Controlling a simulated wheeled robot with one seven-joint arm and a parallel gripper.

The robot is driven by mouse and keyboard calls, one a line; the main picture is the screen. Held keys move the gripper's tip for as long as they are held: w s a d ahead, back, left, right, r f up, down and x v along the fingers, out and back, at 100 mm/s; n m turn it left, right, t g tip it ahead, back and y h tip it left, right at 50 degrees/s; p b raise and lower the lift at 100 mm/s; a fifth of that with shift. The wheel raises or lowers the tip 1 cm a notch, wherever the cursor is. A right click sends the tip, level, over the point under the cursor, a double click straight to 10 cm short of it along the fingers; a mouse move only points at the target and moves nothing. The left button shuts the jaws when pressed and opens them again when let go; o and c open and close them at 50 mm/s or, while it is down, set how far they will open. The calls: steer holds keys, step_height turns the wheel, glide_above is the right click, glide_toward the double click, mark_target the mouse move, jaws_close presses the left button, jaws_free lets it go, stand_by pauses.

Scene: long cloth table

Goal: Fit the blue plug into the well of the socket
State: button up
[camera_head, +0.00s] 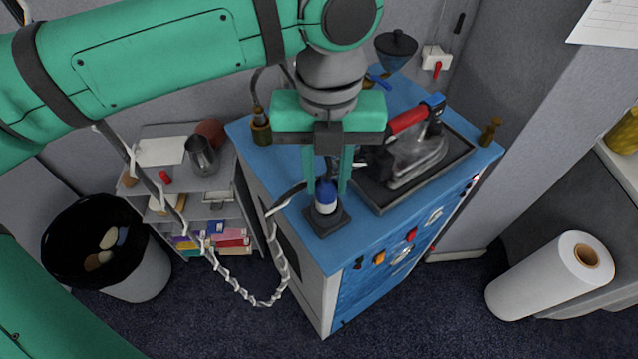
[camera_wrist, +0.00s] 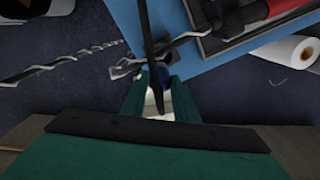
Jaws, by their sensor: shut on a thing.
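The blue plug (camera_head: 326,188), with a white lower part, stands upright between the fingers of my gripper (camera_head: 328,186). My gripper points down and is shut on the plug. The dark square socket (camera_head: 328,222) sits at the near left corner of the blue cabinet top, directly under the plug. I cannot tell how deep the plug is in the well, as its lower end and the well are hidden. In the wrist view, a bit of blue plug (camera_wrist: 165,76) shows between the green fingers of my gripper (camera_wrist: 160,88); the socket is not clear there.
An iron with a red handle (camera_head: 408,120) stands in a dark tray on the blue cabinet top (camera_head: 400,208), right of the socket. A twisted cord (camera_head: 232,284) hangs at the left. A brass fitting (camera_head: 261,128) and a funnel (camera_head: 396,46) stand farther back.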

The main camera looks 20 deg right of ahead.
mark_target(328, 177)
steer(key=shift+w+d+f, duration=0.25)
steer(key=shift+w+f, duration=0.15)
steer(key=shift+f, duration=0.2)
steer(key=shift+w+d+f, duration=0.25)
steer(key=shift+w+f, duration=0.15)
steer(key=shift+f, duration=0.2)
steer(key=shift+w+f, duration=0.2)
steer(key=shift+f, duration=1.6)
steer(key=shift+f, duration=0.1)
steer(key=o, duration=1.1)
steer(key=shift+w, duration=0.1)
steer(key=shift+w, duration=0.1)
